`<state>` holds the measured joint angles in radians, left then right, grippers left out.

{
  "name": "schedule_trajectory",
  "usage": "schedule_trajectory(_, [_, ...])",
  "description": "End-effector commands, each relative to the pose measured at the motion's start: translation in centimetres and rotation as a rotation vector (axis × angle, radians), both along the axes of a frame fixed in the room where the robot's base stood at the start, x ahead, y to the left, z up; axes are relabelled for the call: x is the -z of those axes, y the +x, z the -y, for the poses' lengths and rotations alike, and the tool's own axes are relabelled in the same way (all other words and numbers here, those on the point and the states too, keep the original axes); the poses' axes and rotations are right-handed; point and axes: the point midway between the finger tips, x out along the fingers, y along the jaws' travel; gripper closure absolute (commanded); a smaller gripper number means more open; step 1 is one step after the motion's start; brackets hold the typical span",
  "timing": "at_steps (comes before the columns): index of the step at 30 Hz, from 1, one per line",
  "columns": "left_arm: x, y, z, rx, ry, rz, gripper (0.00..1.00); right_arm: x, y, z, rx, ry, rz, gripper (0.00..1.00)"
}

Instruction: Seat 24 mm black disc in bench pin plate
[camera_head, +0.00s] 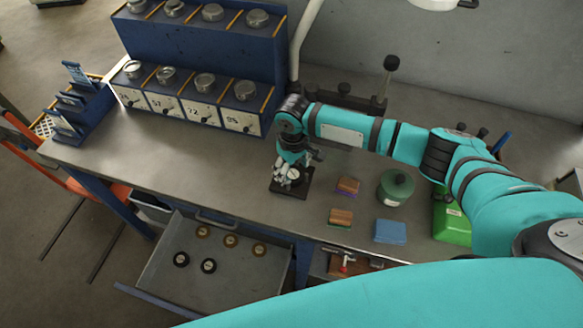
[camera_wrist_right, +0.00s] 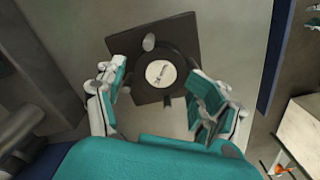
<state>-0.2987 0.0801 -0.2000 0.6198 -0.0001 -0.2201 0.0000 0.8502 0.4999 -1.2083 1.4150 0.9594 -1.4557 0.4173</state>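The dark square pin plate (camera_head: 301,190) lies on the bench under my right gripper (camera_head: 290,177). In the right wrist view the plate (camera_wrist_right: 186,28) shows a black disc (camera_wrist_right: 160,92) with a white label, lying on it near its middle. A grey pin head (camera_wrist_right: 149,42) stands beside the disc's rim. The fingers of my right gripper (camera_wrist_right: 158,92) are spread on either side of the disc, with gaps between them and its rim. Whether the disc lies fully flat against the plate I cannot tell. My left gripper is not in view.
Right of the plate are brown-topped blocks (camera_head: 341,216), a green round tin (camera_head: 396,187) and a blue block (camera_head: 390,231). A blue rack (camera_head: 205,50) with metal pots stands behind.

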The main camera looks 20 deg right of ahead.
Motion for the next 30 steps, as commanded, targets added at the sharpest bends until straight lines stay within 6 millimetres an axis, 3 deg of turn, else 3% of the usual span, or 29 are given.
schedule_trajectory(8, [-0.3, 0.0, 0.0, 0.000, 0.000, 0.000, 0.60, -0.2, -0.1, 0.1, -0.001, -0.002, -0.004, 0.32])
schedule_trajectory(30, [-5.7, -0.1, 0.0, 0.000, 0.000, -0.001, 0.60, -6.2, 0.0, -0.2, -0.002, 0.004, 0.001, 0.32])
